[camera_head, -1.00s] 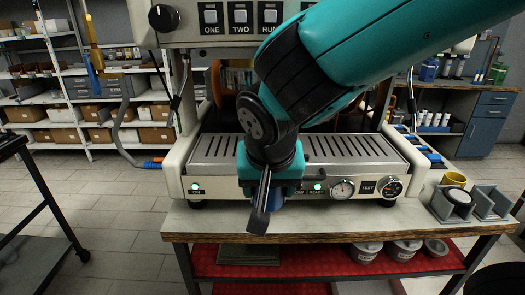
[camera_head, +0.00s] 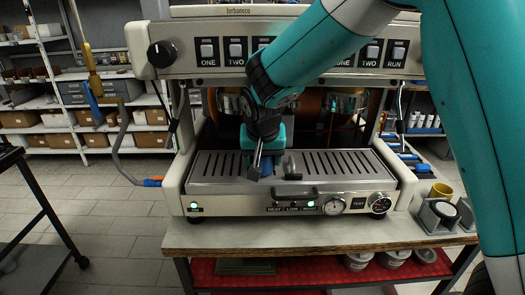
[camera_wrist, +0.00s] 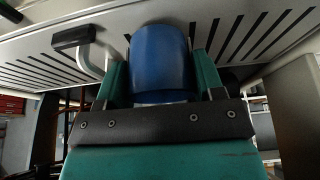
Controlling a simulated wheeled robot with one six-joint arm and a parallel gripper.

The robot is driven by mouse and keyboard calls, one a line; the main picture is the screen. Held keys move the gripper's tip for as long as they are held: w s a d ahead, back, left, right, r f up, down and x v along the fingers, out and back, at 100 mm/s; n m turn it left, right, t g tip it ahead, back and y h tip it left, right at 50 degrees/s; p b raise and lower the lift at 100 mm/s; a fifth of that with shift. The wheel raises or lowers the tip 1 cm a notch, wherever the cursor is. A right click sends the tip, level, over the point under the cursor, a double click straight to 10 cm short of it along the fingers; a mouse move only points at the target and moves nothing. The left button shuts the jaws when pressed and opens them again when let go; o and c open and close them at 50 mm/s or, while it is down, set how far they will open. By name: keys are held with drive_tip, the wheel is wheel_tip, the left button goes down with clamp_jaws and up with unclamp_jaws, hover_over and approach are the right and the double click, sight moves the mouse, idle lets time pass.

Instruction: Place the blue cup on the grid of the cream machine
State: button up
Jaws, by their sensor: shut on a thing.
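The blue cup (camera_wrist: 162,62) is between the two teal fingers of my gripper (camera_wrist: 160,88) in the wrist view, and the gripper is shut on it. In the head view my gripper (camera_head: 266,158) is over the middle of the slotted grid (camera_head: 338,163) of the cream machine (camera_head: 178,180). There the cup is mostly hidden by the fingers. The grid (camera_wrist: 232,40) also shows close behind the cup in the wrist view. I cannot tell whether the cup touches the grid.
The machine's button panel (camera_head: 222,50) overhangs the grid, with round metal groups (camera_head: 345,103) below it. A yellow cup (camera_head: 441,191) and a grey holder (camera_head: 437,215) stand on the bench at the right. Both sides of the grid are bare.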

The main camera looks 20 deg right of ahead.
drive_tip(key=shift+w+d+r+p, duration=0.1)
drive_tip(key=shift+w+d+p, duration=0.1)
drive_tip(key=shift+w+p, duration=0.25)
drive_tip(key=shift+f, duration=0.4)
drive_tip(key=shift+f, duration=0.1)
drive_tip(key=o, duration=1)
